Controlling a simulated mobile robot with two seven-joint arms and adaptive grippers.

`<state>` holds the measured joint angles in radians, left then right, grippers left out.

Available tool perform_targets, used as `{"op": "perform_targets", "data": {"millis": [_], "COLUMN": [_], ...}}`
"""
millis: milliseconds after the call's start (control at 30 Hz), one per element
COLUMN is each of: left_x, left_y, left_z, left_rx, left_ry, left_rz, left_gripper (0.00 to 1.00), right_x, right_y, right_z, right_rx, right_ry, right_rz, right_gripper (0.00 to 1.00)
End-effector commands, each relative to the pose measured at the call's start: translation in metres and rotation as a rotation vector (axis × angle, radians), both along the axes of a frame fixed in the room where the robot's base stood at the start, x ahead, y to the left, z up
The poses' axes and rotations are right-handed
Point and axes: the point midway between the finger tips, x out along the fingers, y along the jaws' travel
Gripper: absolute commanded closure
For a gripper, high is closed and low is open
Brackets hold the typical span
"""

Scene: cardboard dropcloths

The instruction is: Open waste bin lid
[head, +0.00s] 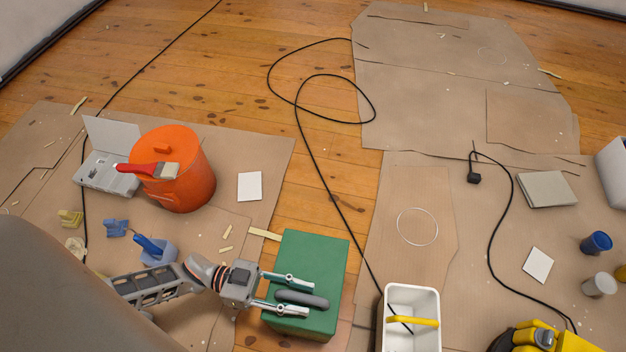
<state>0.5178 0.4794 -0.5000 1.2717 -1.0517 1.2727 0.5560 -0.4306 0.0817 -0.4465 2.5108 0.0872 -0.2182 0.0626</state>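A green box (318,255) with a flat top stands at the lower middle, and a thick dark grey handle (312,300) lies on its top. My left gripper (306,296) reaches over the box from the left. Its two fingers are apart, one on each side of the handle. I cannot tell whether they touch it. An orange round bin (188,187) with a closed top stands at upper left, with a red-handled brush (148,168) lying across its top. I cannot tell for sure which of the two is the waste bin. My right gripper is not in view.
A white container (428,340) with a yellow handle stands right of the green box. A black cable (330,178) runs between them. A blue container (160,252) stands near my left arm. Blue (597,243) and grey cups stand far right. Cardboard sheets (425,180) leave free room at right.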

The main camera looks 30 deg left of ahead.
Motion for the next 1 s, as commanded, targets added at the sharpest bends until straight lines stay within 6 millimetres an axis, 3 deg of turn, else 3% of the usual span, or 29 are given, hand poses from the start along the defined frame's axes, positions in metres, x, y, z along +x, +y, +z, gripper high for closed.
{"op": "perform_targets", "data": {"millis": [233,567,700,1000], "left_x": [0.008,0.009,0.009,0.01], "left_y": [-0.026,-0.03,-0.03,-0.029], "left_z": [-0.001,-0.001,-0.001,0.003], "left_rx": [0.0,0.001,0.001,-0.003], "left_ry": [0.002,0.001,0.001,0.01], "left_rz": [0.001,0.001,0.001,0.0], "left_gripper": [0.68,0.68,1.0,1.0], "right_x": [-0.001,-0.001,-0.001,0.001], "right_y": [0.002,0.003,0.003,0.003], "right_z": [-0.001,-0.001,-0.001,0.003], "right_rx": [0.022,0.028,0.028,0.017], "right_ry": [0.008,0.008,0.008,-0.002], "right_rz": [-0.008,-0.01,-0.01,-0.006], "right_gripper": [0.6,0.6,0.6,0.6]}}
